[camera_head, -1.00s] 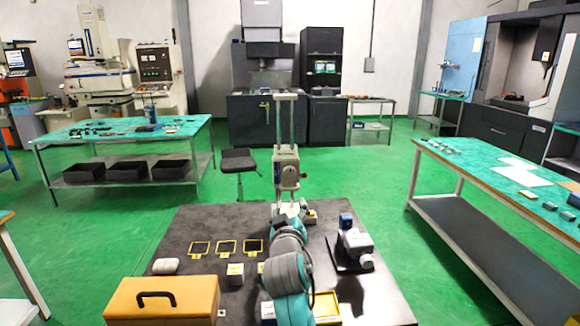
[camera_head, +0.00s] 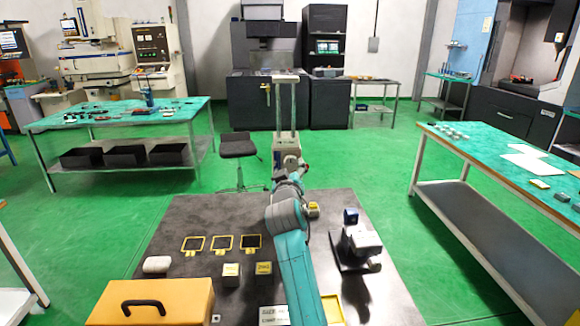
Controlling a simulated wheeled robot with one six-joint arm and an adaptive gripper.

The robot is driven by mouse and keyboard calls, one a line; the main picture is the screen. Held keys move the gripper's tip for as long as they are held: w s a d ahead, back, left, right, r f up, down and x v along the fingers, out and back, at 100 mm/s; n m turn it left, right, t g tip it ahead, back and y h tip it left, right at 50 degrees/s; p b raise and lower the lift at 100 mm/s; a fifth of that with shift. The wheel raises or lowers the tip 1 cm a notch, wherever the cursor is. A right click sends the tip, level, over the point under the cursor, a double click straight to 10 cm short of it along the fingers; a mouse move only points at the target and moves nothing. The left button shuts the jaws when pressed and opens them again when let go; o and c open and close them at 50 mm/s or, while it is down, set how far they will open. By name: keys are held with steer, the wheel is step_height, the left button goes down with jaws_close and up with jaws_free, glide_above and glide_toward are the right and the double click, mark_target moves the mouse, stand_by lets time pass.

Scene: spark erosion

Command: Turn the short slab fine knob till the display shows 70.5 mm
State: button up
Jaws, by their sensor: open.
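The height gauge (camera_head: 287,147), a pale body with twin upright columns, stands at the far edge of the dark table. Its lower front is hidden behind my arm. The short slab fine knob and the display reading cannot be made out. My gripper (camera_head: 291,176) is at the far end of my arm, small and partly covered by it, in front of the gauge body. It is open. I cannot tell whether it touches the gauge or surrounds a knob.
On the dark table (camera_head: 190,215) are an orange case (camera_head: 180,300), yellow-framed trays (camera_head: 222,243), small labelled blocks (camera_head: 231,270) and a white rounded item (camera_head: 157,264). A dark instrument stand (camera_head: 360,245) is right of my arm. A stool (camera_head: 238,145) stands beyond the table.

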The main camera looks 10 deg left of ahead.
mark_target(290, 162)
steer(key=shift+w+a, duration=0.2)
steer(key=shift+w, duration=1.25)
steer(key=c, duration=1.1)
steer(key=shift+c, duration=0.2)
